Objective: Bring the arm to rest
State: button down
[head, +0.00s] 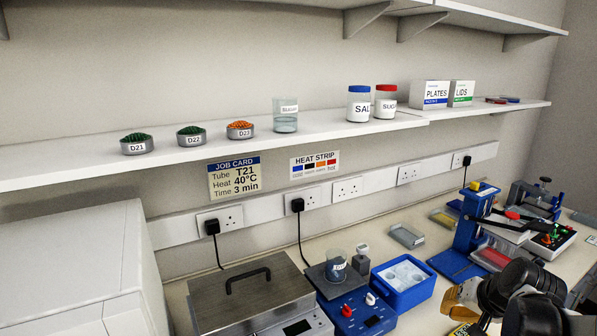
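Dark, rounded parts of my arm (515,285) show at the lower right, in front of the bench's right part. A tan piece (462,297) shows at their left end; I cannot tell whether it belongs to my gripper. No fingertips can be made out, so I cannot see whether my gripper is open or shut, or whether it holds anything. The arm hides part of the bench behind it.
A blue press-like device (470,235) stands just behind the arm. A blue tray (403,283), a stirrer with a beaker (337,268) and a lidded metal bath (250,295) stand to its left. A shelf (330,130) carrying jars, dishes and boxes runs above.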

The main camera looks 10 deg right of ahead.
jog(key=s+a+r+n, duration=0.1)
jog(key=s+a+n, duration=0.1)
jog(key=s+a, duration=0.2)
jog(key=s+a+r+n+b, duration=0.1)
jog(key=s+a+n, duration=0.2)
jog(key=a, duration=0.7)
jog(key=s+a+r+n+b, duration=0.1)
jog(key=s+a+r+n, duration=0.1)
jog(key=s+a, duration=0.3)
jog(key=shift+s+a, duration=0.4)
jog(key=shift+a, duration=0.75)
jog(key=shift+r, duration=0.15)
